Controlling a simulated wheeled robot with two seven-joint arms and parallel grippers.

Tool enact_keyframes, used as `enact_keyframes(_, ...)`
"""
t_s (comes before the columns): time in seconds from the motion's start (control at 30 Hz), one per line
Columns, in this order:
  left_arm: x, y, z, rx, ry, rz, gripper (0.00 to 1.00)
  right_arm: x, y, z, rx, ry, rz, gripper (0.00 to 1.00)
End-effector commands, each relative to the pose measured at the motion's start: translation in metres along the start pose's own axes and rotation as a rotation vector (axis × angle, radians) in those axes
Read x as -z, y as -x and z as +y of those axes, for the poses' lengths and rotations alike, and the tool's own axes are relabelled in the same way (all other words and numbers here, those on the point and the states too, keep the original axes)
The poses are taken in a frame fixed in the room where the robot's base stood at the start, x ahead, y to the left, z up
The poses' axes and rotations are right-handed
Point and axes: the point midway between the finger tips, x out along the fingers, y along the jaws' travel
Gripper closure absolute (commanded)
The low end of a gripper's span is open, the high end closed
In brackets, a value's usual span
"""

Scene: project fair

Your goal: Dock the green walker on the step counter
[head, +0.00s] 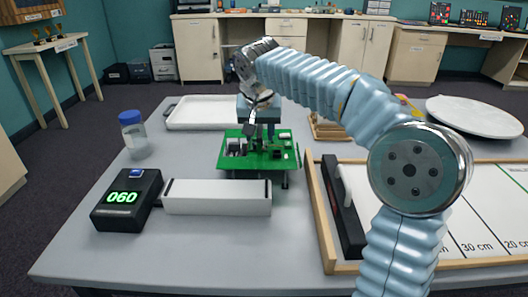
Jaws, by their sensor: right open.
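The green walker (258,158), a green circuit board with small parts on top and short dark legs below, stands upright near the middle of the table. The step counter is a black box (127,203) reading 060 in green digits, with a blue button on top. A long pale grey block (217,197) lies beside it, in front of the walker. My right gripper (254,132) is open and points down at the walker's far half. I cannot tell whether its fingers touch the board. My left gripper is out of view.
A blue-capped jar (133,137) stands at the left, and a white tray (183,124) lies behind. A wood-framed board with cm marks (483,247) and a black bar (340,215) fills the right. A round white plate (474,116) lies at the back right. The front left is clear.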

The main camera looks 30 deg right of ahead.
Motion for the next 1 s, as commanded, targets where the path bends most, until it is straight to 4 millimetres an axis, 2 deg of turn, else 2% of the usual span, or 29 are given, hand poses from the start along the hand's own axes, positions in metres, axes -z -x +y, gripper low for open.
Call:
enact_keyframes(0.03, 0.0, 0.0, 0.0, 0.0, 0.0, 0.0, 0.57, 0.0, 0.0002, 0.0, 0.0, 0.0, 0.0, 0.55)
enact_keyframes(0.33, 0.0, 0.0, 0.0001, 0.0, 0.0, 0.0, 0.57, 0.0, 0.0005, 0.0, 0.0, 0.0, 0.0, 1.0)
enact_keyframes(1.0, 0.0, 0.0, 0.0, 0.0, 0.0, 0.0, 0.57, 0.0002, 0.0009, 0.0, 0.0, 0.0, 0.001, 1.0)
